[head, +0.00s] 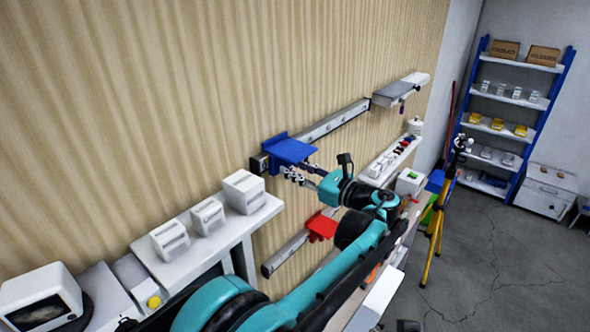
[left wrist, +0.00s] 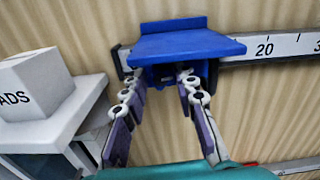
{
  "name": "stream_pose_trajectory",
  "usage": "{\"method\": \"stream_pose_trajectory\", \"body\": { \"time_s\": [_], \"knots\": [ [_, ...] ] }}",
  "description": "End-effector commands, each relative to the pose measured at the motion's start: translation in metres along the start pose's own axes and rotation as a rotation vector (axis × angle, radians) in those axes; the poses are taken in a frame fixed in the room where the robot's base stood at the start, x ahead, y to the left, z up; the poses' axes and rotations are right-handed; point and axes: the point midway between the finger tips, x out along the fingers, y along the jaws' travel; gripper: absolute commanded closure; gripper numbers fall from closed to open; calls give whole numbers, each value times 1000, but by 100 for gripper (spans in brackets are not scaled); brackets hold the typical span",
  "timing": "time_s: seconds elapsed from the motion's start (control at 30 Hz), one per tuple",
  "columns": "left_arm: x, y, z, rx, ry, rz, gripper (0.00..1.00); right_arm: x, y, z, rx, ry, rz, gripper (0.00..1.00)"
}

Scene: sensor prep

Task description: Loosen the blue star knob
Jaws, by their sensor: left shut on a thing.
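A blue carriage (head: 290,150) sits on the left part of the upper wall rail. In the left wrist view the blue carriage (left wrist: 185,45) is close ahead, with a flat plate on top. My left gripper (head: 286,172) reaches under this plate, and it fills the middle of the left wrist view (left wrist: 168,78). Its fingers are shut on a dark blue part under the plate, which appears to be the blue star knob (left wrist: 165,75). The knob's outline is mostly hidden by the plate and fingertips. My right gripper is not in view.
The upper rail (head: 335,121) has a printed scale and a grey block (head: 400,92) farther right. A red carriage (head: 320,226) sits on a lower rail (head: 285,254). A white box (head: 244,192) stands on a shelf left of the gripper. A yellow tripod (head: 435,235) stands right.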

Motion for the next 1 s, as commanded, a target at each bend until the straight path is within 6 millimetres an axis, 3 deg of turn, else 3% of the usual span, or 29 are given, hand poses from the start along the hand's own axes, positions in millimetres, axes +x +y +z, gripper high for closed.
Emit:
{"method": "stream_pose_trajectory", "body": {
  "time_s": [0.33,1.0],
  "knots": [
    [0,1,-2,-88,1,2,100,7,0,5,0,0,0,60],
    [0,3,-2,-537,1,3,100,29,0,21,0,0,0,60]
  ]
}}
